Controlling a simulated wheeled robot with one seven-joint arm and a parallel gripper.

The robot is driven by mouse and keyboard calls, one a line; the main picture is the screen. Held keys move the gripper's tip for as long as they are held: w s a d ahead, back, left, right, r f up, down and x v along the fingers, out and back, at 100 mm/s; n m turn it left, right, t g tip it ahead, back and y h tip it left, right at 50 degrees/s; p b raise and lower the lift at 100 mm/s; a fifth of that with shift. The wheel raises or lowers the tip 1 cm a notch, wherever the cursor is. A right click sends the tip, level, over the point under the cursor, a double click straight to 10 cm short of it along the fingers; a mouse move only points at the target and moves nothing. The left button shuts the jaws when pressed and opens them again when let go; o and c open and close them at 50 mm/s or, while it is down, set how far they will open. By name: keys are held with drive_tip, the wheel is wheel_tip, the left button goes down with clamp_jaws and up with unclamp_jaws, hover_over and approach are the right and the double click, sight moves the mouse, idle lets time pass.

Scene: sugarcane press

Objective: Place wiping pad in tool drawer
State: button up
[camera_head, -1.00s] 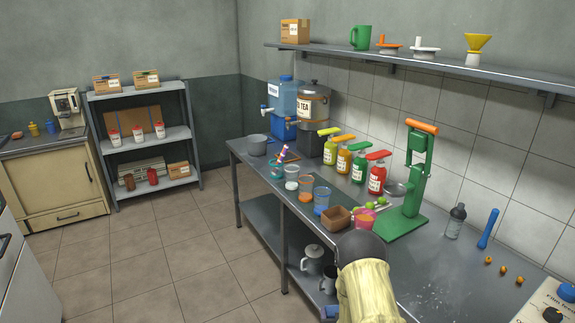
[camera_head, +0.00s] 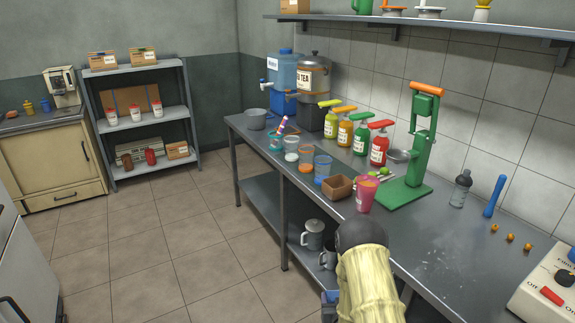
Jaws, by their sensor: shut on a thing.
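My yellow ribbed forearm with its dark round joint rises from the bottom edge, in front of the steel table (camera_head: 435,265). My gripper is not in view, so its hold cannot be seen. I cannot make out a wiping pad. No open drawer shows. The cream cabinet (camera_head: 52,165) at far left has a closed front with a low drawer-like panel. A white unit (camera_head: 28,275) with a dark handle is cut off at the lower left. I cannot tell which holds the tool drawer.
The green press (camera_head: 417,150), pink cup (camera_head: 366,195), brown box (camera_head: 338,187) and several bottles stand on the table. A grey pitcher (camera_head: 313,236) stands on its lower shelf. A control box (camera_head: 545,290) sits at right. The tiled floor (camera_head: 175,255) at left is clear.

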drive_tip(key=shift+s+r+p, duration=0.1)
drive_tip(key=shift+r+p, duration=0.75)
drive_tip(key=shift+p, duration=0.1)
drive_tip(key=s+r+p, duration=0.4)
drive_tip(key=r+p, duration=0.7)
drive_tip(key=r, duration=0.2)
drive_tip(key=shift+r+p, duration=0.35)
drive_tip(key=s+f, duration=0.4)
drive_tip(key=f, duration=0.1)
drive_tip(key=shift+s+f, duration=0.25)
